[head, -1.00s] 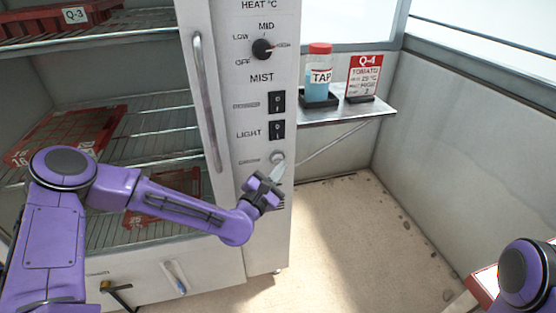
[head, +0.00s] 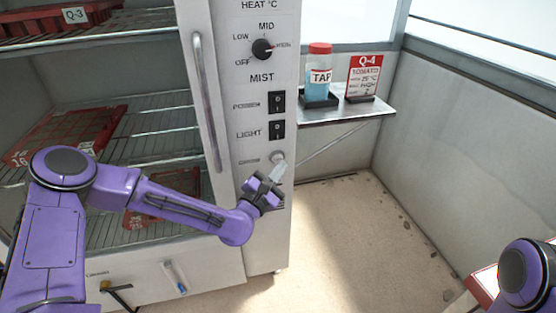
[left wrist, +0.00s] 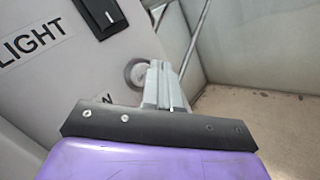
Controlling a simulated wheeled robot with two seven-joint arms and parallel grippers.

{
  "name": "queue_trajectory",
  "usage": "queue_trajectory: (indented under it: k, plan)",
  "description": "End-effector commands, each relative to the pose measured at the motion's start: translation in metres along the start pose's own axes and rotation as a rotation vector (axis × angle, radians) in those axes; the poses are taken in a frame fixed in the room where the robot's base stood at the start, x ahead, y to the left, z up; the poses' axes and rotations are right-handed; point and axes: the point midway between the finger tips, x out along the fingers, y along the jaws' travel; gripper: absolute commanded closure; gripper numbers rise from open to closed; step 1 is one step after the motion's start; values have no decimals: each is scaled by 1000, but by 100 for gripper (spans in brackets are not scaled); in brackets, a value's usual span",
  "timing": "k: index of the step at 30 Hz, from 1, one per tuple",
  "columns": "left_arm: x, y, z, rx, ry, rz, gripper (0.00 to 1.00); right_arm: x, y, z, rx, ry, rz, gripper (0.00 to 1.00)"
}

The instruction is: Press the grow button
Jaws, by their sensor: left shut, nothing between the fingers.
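A round grey button (head: 278,157) is on the white front panel of the cabinet, below the LIGHT switch. A small label beside it is too blurred to read. In the left wrist view the button (left wrist: 136,73) is partly hidden behind my fingers. My left gripper (head: 279,170) is shut and empty, its fingertips just below and in front of the button. It also shows in the left wrist view (left wrist: 160,72), with the fingertips overlapping the button's right edge. I cannot tell whether they touch it. My right gripper is out of view.
A shelf (head: 340,114) to the right holds a TAP bottle (head: 319,75) and a Q-4 card (head: 363,77). The cabinet handle (head: 207,105) is left; the floor is open.

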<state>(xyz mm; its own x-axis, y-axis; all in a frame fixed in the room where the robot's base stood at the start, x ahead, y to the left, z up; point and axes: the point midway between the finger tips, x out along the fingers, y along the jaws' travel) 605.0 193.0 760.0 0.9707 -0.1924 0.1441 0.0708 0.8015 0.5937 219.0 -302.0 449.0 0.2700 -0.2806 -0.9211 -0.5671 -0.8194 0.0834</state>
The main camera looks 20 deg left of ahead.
Motion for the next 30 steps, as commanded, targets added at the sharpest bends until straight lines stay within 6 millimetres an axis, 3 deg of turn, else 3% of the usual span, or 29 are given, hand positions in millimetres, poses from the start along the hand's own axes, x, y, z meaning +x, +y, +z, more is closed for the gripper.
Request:
queue_trajectory:
  k: [30]
  plan:
    - [6,5,-4,0,0,1,100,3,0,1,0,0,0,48]
